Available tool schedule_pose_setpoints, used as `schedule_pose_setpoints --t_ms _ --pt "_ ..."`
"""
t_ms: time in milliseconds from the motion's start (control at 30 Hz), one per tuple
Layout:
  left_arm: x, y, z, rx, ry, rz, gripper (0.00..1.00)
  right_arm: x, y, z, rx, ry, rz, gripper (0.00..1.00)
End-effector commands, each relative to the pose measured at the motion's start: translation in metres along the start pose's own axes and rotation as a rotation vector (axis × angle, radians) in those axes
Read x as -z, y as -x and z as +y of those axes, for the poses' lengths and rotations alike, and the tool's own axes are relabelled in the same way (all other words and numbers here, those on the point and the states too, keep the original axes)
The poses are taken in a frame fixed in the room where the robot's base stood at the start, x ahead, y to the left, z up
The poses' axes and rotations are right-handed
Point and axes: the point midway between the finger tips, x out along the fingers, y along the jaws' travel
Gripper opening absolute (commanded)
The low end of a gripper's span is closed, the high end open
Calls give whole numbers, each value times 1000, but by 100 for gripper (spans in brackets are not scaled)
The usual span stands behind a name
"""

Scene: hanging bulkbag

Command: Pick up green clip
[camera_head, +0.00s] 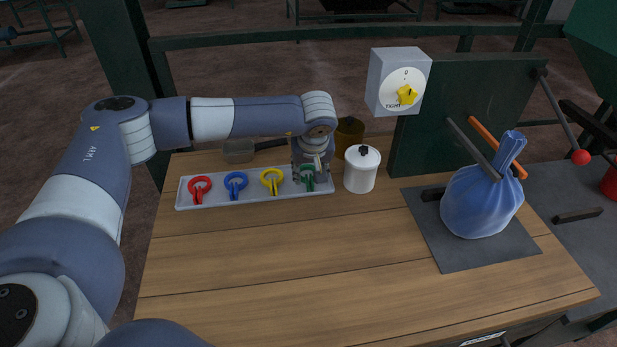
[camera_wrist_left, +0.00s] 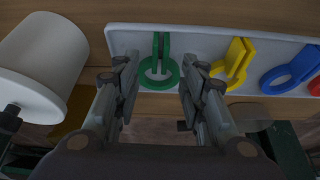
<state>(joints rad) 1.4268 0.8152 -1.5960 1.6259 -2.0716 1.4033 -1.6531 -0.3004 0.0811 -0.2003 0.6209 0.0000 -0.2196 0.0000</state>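The green clip (camera_head: 308,178) lies at the right end of a light tray (camera_head: 219,197), partly hidden behind my left gripper in the head view. In the left wrist view the green clip (camera_wrist_left: 160,67) is a ring with two upright prongs. My left gripper (camera_head: 311,180) points down over it. In the wrist view its two fingers (camera_wrist_left: 158,75) are spread apart, one on each side of the clip's ring, with a gap to the prongs. My right gripper is not in view.
Yellow (camera_head: 271,181), blue (camera_head: 235,184) and red (camera_head: 200,189) clips share the tray. A white lidded jar (camera_head: 361,169) stands just right of it. A blue bag (camera_head: 480,201) sits on a dark mat (camera_head: 440,252) at right. The front tabletop is clear.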

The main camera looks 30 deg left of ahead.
Motion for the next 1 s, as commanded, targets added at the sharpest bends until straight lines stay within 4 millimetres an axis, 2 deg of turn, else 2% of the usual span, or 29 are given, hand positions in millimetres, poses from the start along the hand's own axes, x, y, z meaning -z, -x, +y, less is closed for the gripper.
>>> schedule_pose_setpoints --t_ms 100,200,433,467,600,1000 --pt "-1 -16 0 2 1 -2 38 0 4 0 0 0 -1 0" --pt "-1 -23 0 0 1 -1 38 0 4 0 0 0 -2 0" --pt "-1 -25 0 0 0 0 38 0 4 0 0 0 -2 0" --pt "-1 -25 0 0 0 0 34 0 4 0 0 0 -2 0" --pt "-1 -25 0 0 0 0 4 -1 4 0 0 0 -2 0" --pt "0 -24 0 0 1 0 2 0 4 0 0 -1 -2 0"
